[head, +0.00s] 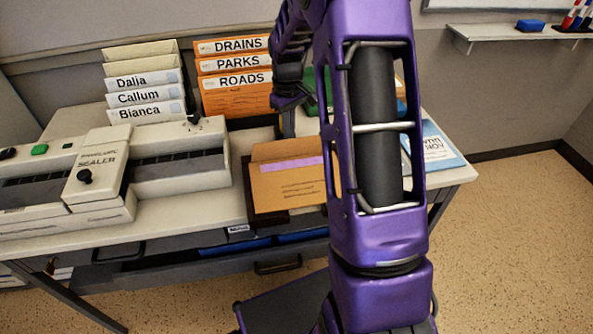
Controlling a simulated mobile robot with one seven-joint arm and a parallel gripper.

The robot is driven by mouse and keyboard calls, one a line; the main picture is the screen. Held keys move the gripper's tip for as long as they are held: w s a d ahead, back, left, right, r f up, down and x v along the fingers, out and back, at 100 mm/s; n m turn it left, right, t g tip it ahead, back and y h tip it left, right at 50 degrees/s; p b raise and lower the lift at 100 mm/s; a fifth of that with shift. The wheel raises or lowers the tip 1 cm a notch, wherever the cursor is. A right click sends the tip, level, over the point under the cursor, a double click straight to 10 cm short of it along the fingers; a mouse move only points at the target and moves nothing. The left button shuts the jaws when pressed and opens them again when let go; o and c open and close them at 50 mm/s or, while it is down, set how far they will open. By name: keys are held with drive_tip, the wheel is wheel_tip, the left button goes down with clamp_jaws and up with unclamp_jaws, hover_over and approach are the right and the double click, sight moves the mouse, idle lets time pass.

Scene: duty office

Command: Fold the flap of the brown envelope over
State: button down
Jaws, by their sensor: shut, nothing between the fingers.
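The brown envelope (287,190) lies on the desk, with a lilac strip across it and small dark print below. Its upper part (281,150) extends beyond the strip toward the back and looks unfolded. My arm covers the envelope's right side. My gripper (288,134) is shut and empty, pointing down at the far edge of the envelope. I cannot tell whether its tips touch the paper.
An envelope sealer (84,187) stands left of the envelope. Behind are white name trays (146,95) and orange folders (234,85). A blue-and-white booklet (436,147) lies at the right end of the desk (459,172). Floor to the right is clear.

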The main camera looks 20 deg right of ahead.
drive_tip(key=shift+s+a+f, duration=0.15)
drive_tip(key=shift+s+a, duration=0.05)
drive_tip(key=shift+s, duration=0.8)
drive_tip(key=shift+s+a+f, duration=0.1)
drive_tip(key=shift+s+a, duration=0.1)
drive_tip(key=shift+s, duration=0.95)
wheel_tip(320, 180, up, 9)
drive_tip(key=p, duration=0.6)
drive_tip(key=shift+p, duration=0.4)
